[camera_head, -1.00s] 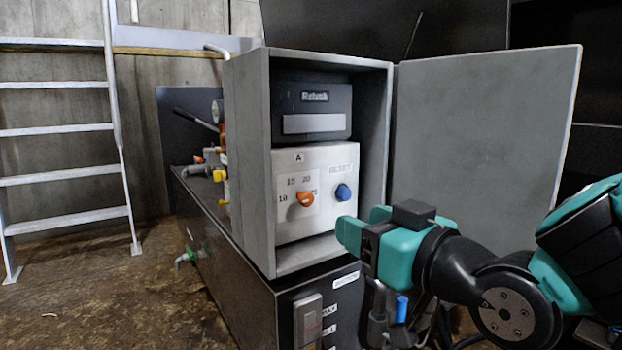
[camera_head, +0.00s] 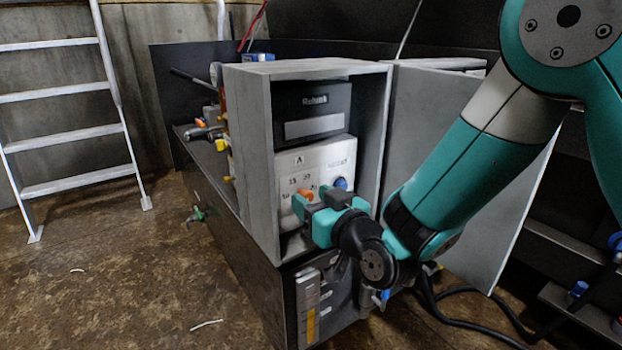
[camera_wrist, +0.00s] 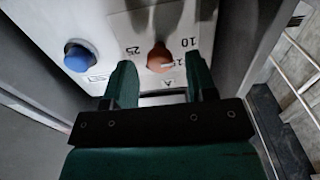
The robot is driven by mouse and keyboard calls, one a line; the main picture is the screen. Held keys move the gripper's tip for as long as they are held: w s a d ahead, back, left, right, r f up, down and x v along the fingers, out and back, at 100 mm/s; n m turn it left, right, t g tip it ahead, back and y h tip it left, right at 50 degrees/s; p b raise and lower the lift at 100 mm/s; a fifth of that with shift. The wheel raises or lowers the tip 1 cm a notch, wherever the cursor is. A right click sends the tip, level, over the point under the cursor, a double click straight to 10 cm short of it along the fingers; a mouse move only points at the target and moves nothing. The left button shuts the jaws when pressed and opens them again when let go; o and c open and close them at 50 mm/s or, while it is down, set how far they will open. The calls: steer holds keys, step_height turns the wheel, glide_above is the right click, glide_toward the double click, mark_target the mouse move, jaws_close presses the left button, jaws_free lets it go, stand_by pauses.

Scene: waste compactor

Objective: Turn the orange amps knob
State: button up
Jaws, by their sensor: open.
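The orange amps knob (camera_head: 306,195) sits on the white panel (camera_head: 290,163) inside the open grey box. In the wrist view the orange knob (camera_wrist: 159,56) lies between and just beyond the fingertips of my gripper (camera_wrist: 160,68), with the numbers 10 and 25 beside it. My gripper (camera_head: 311,198) is open, with one green finger on each side of the knob. I cannot tell whether either finger touches it. In the head view my gripper hides the lower part of the panel.
A blue reset button (camera_wrist: 78,56) is beside the knob; it also shows in the head view (camera_head: 341,183). The grey box (camera_head: 249,150) walls in the panel, and its open door (camera_head: 430,125) stands to the right behind my arm. A ladder (camera_head: 65,140) stands at left.

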steer(key=shift+w+a, duration=0.4)
steer(key=shift+w, duration=0.2)
steer(key=c, duration=0.9)
